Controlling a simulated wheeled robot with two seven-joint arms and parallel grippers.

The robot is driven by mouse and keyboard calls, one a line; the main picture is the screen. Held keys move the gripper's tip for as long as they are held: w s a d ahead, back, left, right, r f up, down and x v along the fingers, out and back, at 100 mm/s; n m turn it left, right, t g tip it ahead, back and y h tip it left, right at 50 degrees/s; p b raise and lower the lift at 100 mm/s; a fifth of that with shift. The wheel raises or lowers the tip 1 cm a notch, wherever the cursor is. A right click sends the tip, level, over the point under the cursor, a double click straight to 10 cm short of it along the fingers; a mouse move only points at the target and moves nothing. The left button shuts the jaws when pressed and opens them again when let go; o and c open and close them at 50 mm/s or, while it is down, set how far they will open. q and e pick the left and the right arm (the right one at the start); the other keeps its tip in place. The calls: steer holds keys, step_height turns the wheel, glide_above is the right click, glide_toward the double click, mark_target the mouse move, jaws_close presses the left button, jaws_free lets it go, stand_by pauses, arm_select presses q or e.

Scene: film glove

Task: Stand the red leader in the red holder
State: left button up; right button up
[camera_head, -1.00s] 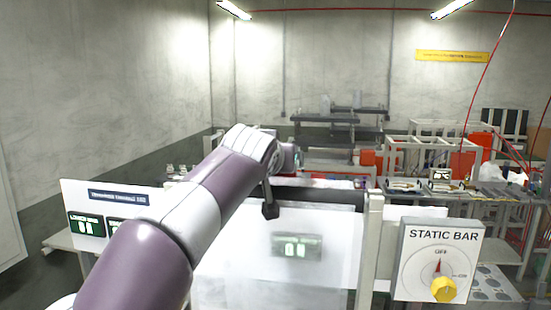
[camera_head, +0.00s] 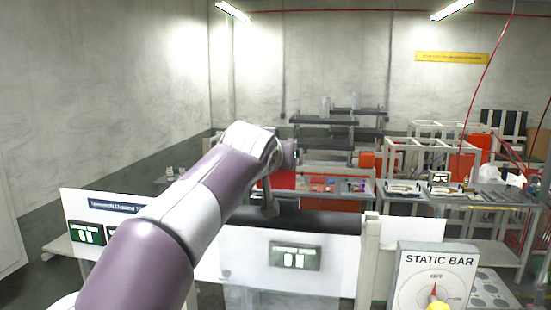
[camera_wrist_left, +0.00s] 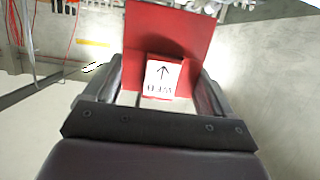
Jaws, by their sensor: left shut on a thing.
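The red leader (camera_wrist_left: 165,30) is a flat red sheet with a white label (camera_wrist_left: 160,78) bearing a black arrow and lettering, seen in the left wrist view. My left gripper (camera_wrist_left: 158,85) is shut on it, with a dark finger on either side of the label. I cannot pick out the red holder with certainty. My right gripper is not in view.
A STATIC BAR dial box (camera_head: 436,262) is at the lower right. Benches with red items (camera_head: 367,160) and frames stand further back. A wall closes the left.

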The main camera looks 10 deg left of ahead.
arm_select(q)
steer(key=shift+s+r, duration=0.15)
steer(key=shift+r, duration=0.4)
steer(key=shift+r+p, duration=0.3)
steer(key=shift+r, duration=1.2)
